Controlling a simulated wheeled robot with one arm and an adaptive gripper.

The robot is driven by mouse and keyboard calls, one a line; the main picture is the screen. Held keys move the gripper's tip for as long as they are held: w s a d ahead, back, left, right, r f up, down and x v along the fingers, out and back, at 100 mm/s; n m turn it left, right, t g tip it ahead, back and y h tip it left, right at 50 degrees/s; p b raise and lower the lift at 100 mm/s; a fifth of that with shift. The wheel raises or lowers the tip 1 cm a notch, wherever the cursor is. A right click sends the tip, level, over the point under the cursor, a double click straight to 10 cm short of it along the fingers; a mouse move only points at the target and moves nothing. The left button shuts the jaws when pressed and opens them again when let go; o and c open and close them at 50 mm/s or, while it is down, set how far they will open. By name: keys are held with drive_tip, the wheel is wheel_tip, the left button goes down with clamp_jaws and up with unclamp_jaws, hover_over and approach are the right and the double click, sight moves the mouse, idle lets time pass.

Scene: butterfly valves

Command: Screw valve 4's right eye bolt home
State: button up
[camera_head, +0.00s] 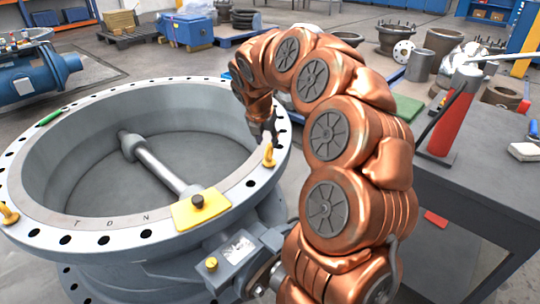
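A large grey butterfly valve (101,252) lies with its round flange facing up. A yellow eye bolt (268,156) stands upright on the right side of the flange. Whether its shoulder touches the flange I cannot tell. Another yellow eye bolt (8,214) stands at the flange's left edge. My gripper (266,140) points down from my copper-coloured arm, just behind and above the right eye bolt. Its fingers are small and dark here, and I cannot tell whether they touch the bolt or are open. No valve number is readable.
A yellow plate with a dark knob (201,210) lies on the flange's near side. A green object (50,117) rests on its far left. A dark workbench (490,185) with a red-and-white tool (450,115) stands at right. A blue machine (38,77) is behind left.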

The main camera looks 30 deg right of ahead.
sight(269, 146)
drive_tip(key=b+x, duration=0.2)
drive_tip(key=x, duration=0.5)
drive_tip(key=shift+b, duration=0.35)
drive_tip(key=shift+r, duration=0.1)
clamp_jaws()
